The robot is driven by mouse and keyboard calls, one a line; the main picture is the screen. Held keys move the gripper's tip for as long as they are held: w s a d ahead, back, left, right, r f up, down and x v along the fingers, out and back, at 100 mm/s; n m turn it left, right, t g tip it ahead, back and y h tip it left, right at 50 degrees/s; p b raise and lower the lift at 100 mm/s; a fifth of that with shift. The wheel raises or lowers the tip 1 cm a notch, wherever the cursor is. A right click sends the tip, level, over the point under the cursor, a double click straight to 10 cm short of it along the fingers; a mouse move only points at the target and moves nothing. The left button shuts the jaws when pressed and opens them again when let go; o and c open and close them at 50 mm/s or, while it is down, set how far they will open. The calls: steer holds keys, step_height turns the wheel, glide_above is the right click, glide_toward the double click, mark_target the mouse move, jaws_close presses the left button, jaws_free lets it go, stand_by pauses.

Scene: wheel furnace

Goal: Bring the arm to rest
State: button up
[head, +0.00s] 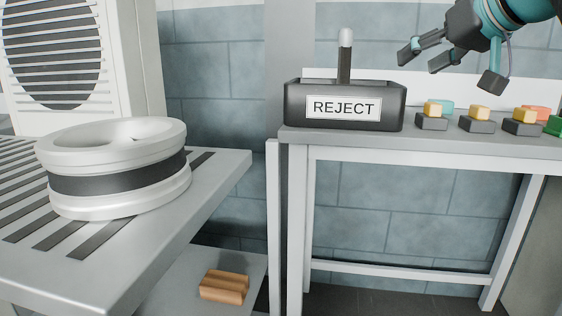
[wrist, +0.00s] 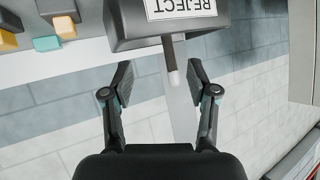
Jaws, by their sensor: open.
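My gripper (head: 420,61) is open and empty in the head view, raised in the air at the upper right above the bench. Its fingers are spread apart in the wrist view (wrist: 160,72). The dark REJECT bin (head: 391,108) stands on the bench below and left of my gripper. A dark upright bar with a pale rounded tip (head: 345,60) rises out of the bin, and its lower end is hidden by the bin wall. In the wrist view the bar (wrist: 170,57) appears in line between the fingers, but the head view shows it apart from my gripper.
The grey bench (head: 430,143) carries several dark blocks with yellow pieces (head: 479,118), plus teal, orange and green ones. At left, a white wheel with a dark band (head: 115,175) lies on a slotted table (head: 190,205). A wooden block (head: 223,286) sits on a lower shelf.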

steer(key=d+f+m+g+h, duration=0.2)
steer(key=d+f+m, duration=0.15)
steer(key=f, duration=0.65)
steer(key=s+a+f+m+g+h+p, duration=0.15)
steer(key=s+f, duration=0.25)
steer(key=f, duration=0.5)
steer(key=s+a+f+g+h+p, duration=0.1)
steer(key=s+a+f+g+p, duration=0.15)
steer(key=s+f, duration=0.4)
steer(key=s+a+f+n+p, duration=0.3)
steer(key=s+a+f+p, duration=0.1)
steer(key=s+a+f, duration=0.3)
steer(key=s+f, duration=0.1)
steer(key=s, duration=0.1)
steer(key=shift+s+a+f+p, duration=0.25)
steer(key=shift+s+a+p, duration=0.05)
steer(key=shift+s+p, duration=0.05)
steer(key=shift+y, duration=0.25)
steer(key=c, duration=0.3)
steer(key=shift+d, duration=0.15)
steer(key=shift+c, duration=0.2)
